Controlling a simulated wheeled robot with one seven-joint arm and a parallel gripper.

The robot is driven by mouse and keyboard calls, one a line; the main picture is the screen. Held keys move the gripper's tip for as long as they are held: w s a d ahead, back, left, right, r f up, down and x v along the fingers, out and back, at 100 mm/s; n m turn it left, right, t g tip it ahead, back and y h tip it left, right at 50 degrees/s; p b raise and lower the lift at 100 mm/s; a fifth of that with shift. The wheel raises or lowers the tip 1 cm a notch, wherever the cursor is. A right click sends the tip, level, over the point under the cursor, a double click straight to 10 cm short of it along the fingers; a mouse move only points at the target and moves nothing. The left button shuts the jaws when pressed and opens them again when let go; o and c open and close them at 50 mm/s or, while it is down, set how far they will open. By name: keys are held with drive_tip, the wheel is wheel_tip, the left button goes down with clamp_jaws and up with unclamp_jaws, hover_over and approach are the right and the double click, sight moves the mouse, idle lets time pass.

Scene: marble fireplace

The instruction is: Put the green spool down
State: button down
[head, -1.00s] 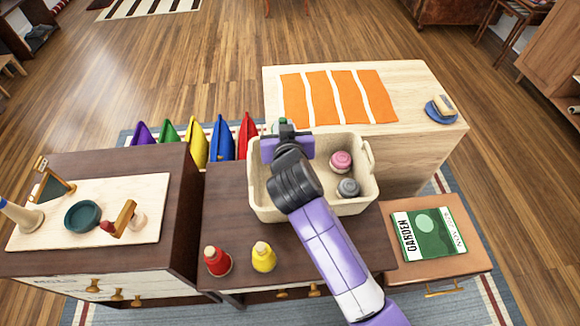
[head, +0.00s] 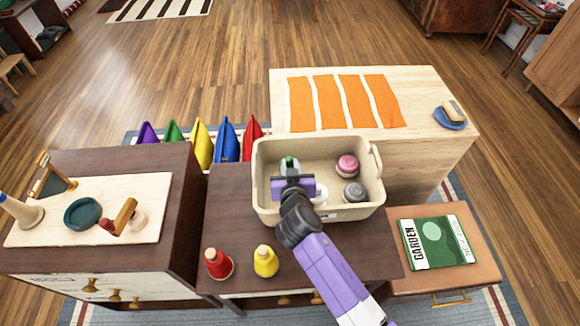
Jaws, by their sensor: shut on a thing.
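The green spool (head: 289,163) shows just beyond my gripper (head: 290,174), at the left side inside the cream bin (head: 262,201). My gripper is shut on the spool, and its purple body hides the spool's lower part. I cannot tell whether the spool touches the bin's floor. A pink spool (head: 347,166) and a grey spool (head: 354,193) stand in the right part of the bin. A white spool (head: 320,194) shows partly beside my wrist.
The bin stands on a dark brown cabinet (head: 225,205). A red spool (head: 218,263) and a yellow spool (head: 265,261) stand on the cabinet in front of the bin. Behind is a pale wooden top with an orange striped cloth (head: 345,101). A garden book (head: 437,242) lies at right.

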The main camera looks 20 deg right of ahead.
drive_tip(key=shift+f, duration=0.15)
drive_tip(key=c, duration=1.3)
unclamp_jaws()
drive_tip(key=shift+r, duration=0.3)
drive_tip(key=v, duration=1.2)
drive_tip(key=shift+f, duration=0.1)
